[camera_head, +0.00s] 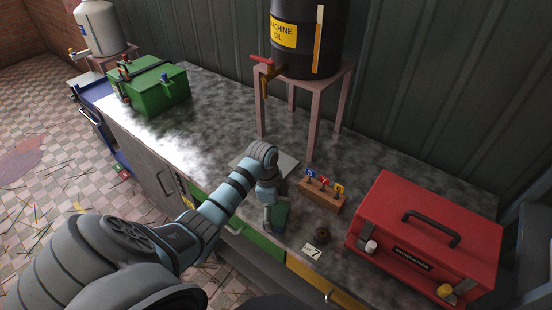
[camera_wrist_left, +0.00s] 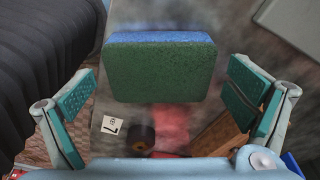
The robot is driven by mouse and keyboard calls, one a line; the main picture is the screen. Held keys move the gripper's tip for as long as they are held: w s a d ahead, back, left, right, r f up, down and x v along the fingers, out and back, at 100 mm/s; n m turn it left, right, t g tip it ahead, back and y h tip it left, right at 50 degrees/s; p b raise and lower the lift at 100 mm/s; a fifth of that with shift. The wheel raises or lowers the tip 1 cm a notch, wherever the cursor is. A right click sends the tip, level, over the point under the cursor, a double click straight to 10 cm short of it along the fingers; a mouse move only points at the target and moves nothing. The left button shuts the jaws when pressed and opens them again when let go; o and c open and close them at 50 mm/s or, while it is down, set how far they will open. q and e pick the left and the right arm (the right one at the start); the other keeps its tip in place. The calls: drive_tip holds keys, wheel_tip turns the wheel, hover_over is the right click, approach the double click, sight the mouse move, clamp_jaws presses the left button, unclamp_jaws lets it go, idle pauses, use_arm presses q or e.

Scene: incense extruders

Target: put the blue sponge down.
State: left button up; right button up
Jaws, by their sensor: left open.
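The blue sponge (camera_wrist_left: 160,68) shows in the left wrist view, with a green face towards the camera and a blue strip along its far edge. It lies between the directions of my left gripper's two spread fingers (camera_wrist_left: 160,98), and I see a gap on each side of it. The fingers are open and do not hold it. In the head view my left gripper (camera_head: 274,214) is low over the front part of the counter, beside a wooden block. The sponge cannot be told apart from the green finger pads there. My right gripper is not in view.
The grey counter (camera_head: 215,105) holds a wooden block (camera_head: 321,195) with coloured tags, a "7" card (camera_head: 312,250), a small dark round piece (camera_head: 321,236), a red toolbox (camera_head: 425,235) and a green box (camera_head: 155,88). An oil drum (camera_head: 308,35) stands on a pink stand (camera_head: 345,85).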

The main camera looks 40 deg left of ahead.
use_arm(q)
wheel_tip(320, 180, up, 12)
drive_tip(key=a+p, duration=0.1)
drive_tip(key=shift+s+a, duration=0.3)
drive_tip(key=shift+a, duration=0.05)
